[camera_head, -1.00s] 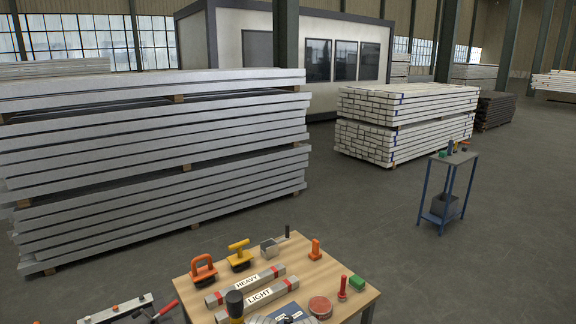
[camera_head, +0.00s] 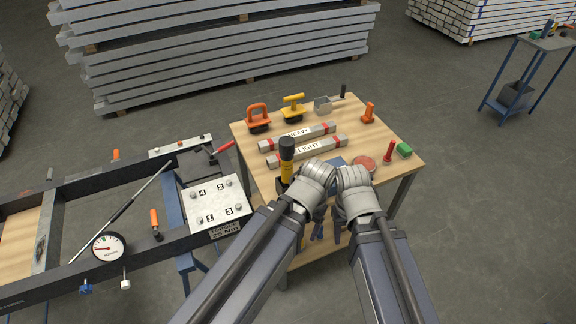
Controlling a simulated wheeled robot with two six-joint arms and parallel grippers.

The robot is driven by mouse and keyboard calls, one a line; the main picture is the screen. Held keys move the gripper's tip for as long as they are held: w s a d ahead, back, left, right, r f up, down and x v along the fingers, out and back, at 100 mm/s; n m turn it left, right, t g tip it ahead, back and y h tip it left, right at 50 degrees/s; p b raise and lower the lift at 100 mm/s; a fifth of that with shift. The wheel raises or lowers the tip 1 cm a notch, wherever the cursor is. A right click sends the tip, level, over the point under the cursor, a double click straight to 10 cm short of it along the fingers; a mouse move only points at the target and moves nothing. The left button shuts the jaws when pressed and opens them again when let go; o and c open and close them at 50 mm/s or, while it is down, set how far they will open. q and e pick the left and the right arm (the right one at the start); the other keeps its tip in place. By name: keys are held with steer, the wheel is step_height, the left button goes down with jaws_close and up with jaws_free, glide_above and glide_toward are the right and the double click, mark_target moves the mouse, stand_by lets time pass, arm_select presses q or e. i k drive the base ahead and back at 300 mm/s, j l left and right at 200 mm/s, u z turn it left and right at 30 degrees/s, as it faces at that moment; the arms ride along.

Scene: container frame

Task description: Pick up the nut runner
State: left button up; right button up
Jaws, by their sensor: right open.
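An upright tool with a black head and a yellow body, which looks like the nut runner (camera_head: 287,158), stands at the left front of the wooden table (camera_head: 400,163). Its lower part is partly hidden by my left arm. My two arms come in from the bottom and bend at the table's front edge, right of the tool. My right gripper (camera_head: 337,237) is open, small and partly hidden between the arms. My left gripper is mostly hidden behind its own arm, and its jaws cannot be made out. Neither gripper is seen touching the tool.
Bars labelled HEAVY (camera_head: 298,136) and LIGHT (camera_head: 308,150) lie behind the tool. Orange (camera_head: 258,117) and yellow (camera_head: 292,108) handled tools stand at the back. A red disc (camera_head: 364,163) is at right. A dark frame with a numbered plate (camera_head: 216,205) stands close on the left.

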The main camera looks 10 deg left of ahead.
mark_target(287, 143)
steer(key=i+j+u, duration=0.1)
steer(key=u, duration=0.3)
steer(key=i+j+u, duration=0.1)
steer(key=j+u, duration=0.3)
steer(key=i+u, duration=0.15)
steer(key=u, duration=0.25)
